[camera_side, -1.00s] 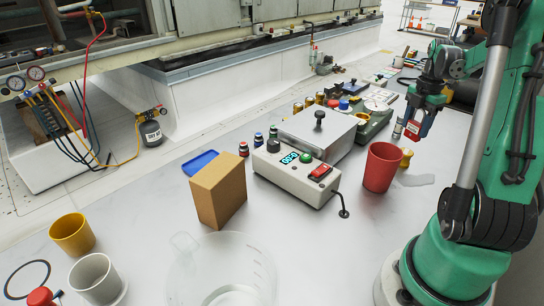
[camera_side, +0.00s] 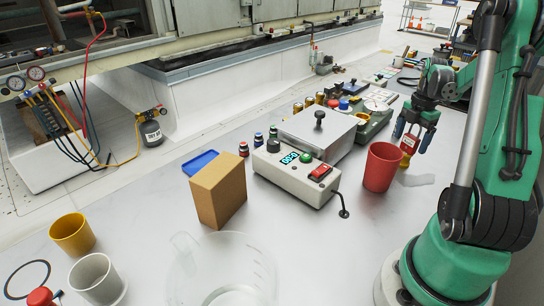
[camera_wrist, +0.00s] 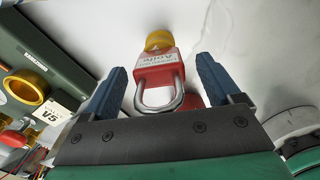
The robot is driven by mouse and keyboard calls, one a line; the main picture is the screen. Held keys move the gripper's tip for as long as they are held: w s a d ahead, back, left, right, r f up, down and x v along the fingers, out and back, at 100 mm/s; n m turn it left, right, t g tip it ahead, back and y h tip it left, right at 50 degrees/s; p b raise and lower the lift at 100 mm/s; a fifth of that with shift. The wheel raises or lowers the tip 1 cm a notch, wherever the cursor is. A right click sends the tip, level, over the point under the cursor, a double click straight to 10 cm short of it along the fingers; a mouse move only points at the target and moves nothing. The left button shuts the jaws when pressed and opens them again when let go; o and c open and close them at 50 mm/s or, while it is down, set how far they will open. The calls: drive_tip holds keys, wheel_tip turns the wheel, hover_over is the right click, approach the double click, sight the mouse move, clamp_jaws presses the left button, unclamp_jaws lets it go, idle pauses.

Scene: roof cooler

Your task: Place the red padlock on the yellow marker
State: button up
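The red padlock (camera_side: 409,142) stands between my gripper's spread fingers, with the yellow marker (camera_side: 404,160) directly under it in the side view. In the wrist view the padlock (camera_wrist: 155,72) has its metal shackle towards my gripper, and the yellow marker (camera_wrist: 158,40) shows past its far end. The padlock appears to rest on the marker, though the contact is partly hidden. My gripper (camera_side: 412,146) is open, pointing down around the padlock. The wrist view shows a gap between the padlock and each blue finger of my gripper (camera_wrist: 160,64).
A red cup (camera_side: 381,167) stands close to the left of the marker. A white control box (camera_side: 296,175) and a green device (camera_side: 375,121) lie further left and behind. A cardboard box (camera_side: 218,189) stands mid-table. The table in front of the red cup is clear.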

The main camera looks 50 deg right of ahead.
sight(412, 136)
wheel_tip(412, 136, up, 12)
drive_tip(key=w+a+m+t+h, duration=0.1)
drive_tip(key=w+a+m, duration=0.2)
drive_tip(key=w+a, duration=0.35)
drive_tip(key=w+a+m+t+h, duration=0.1)
drive_tip(key=w+a+m+t, duration=0.2)
drive_tip(key=a, duration=0.6)
drive_tip(key=a+f+m+t+y, duration=0.1)
drive_tip(key=a+f+m, duration=0.1)
drive_tip(key=a, duration=0.6)
drive_tip(key=w+a+f+m+t+y, duration=0.1)
drive_tip(key=a+f+m+t, duration=0.1)
drive_tip(key=a+m, duration=0.3)
drive_tip(key=a, duration=0.4)
drive_tip(key=shift+w, duration=0.15)
drive_tip(key=shift+o, duration=0.2)
